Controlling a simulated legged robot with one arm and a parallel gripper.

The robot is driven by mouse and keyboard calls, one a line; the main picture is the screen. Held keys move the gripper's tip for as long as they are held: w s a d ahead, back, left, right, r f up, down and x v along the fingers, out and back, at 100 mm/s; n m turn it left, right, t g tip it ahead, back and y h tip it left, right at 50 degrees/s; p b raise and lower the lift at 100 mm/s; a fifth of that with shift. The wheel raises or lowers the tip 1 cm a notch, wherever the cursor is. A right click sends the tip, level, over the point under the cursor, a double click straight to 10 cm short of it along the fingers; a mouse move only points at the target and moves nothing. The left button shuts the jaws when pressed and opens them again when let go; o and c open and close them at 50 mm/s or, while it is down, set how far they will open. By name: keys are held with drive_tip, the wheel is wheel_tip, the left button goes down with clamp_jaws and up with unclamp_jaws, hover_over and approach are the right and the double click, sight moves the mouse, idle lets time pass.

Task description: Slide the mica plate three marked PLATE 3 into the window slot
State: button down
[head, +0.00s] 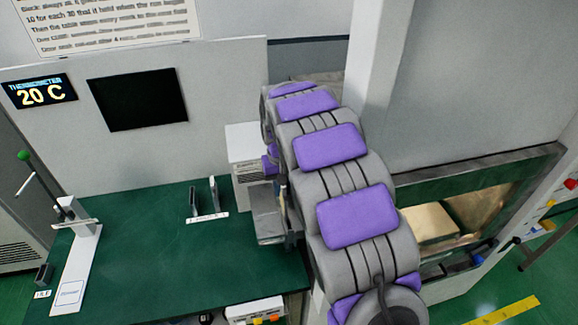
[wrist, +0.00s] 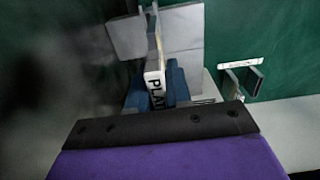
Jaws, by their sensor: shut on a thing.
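In the wrist view my gripper (wrist: 157,92) has its blue fingers shut on a pale plate (wrist: 154,76), seen edge-on. Its label reads "PLA"; the rest of the label, with any number, is hidden. The plate's far end reaches between grey blocks (wrist: 183,28) on either side. I cannot tell whether it is inside a slot or only in front of one. In the head view a grey fixture (head: 266,215) stands at the table's right side, partly behind my arm. My arm hides most of the gripper and the plate there.
Two dark upright plates (head: 213,192) stand by a small white label on the green table (head: 150,255); they also show in the wrist view (wrist: 256,80). A white stand with a green-knobbed lever (head: 23,155) is at left. The thermometer display (head: 41,92) reads 20 C.

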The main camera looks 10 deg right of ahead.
drive_tip(key=shift+w+r, duration=0.2)
drive_tip(key=shift+r, duration=0.05)
drive_tip(key=shift+w+d, duration=0.15)
drive_tip(key=shift+d, duration=0.05)
drive_tip(key=shift+d+f+b, duration=0.15)
drive_tip(key=shift+f+b, duration=0.2)
drive_tip(key=shift+f, duration=0.9)
drive_tip(key=shift+d+f+b, duration=0.1)
drive_tip(key=shift+f+b, duration=0.25)
drive_tip(key=shift+f, duration=0.85)
drive_tip(key=shift+d+f, duration=0.1)
drive_tip(key=shift+d, duration=0.35)
drive_tip(key=shift+a, duration=0.45)
